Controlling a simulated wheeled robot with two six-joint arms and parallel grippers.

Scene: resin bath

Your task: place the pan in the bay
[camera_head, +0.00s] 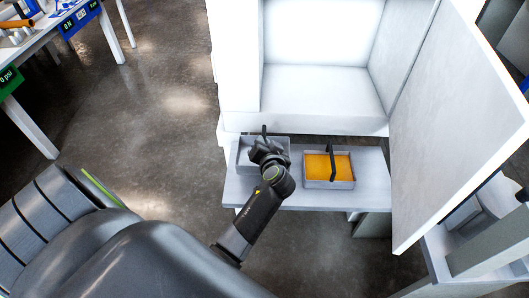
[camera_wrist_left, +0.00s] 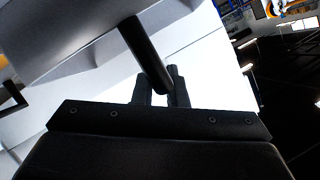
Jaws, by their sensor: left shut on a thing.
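A grey pan (camera_head: 246,158) with a black bar handle (camera_head: 264,130) is at the left part of the ledge in front of the cabinet. My left gripper (camera_head: 262,150) is over this pan and hides much of its inside. In the left wrist view the gripper (camera_wrist_left: 160,90) is shut on the black handle (camera_wrist_left: 146,50), with the grey pan (camera_wrist_left: 70,30) beyond it. I cannot tell whether the pan rests on the ledge or is slightly raised. The bay (camera_head: 315,85) is an open, empty, brightly lit white chamber above and behind the ledge. My right gripper is out of view.
A second pan (camera_head: 330,184) with orange contents and a black handle stands to the right on the ledge (camera_head: 372,165). The cabinet door (camera_head: 455,120) is swung open on the right. A white table (camera_head: 45,35) with items is at the far left, with clear floor between.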

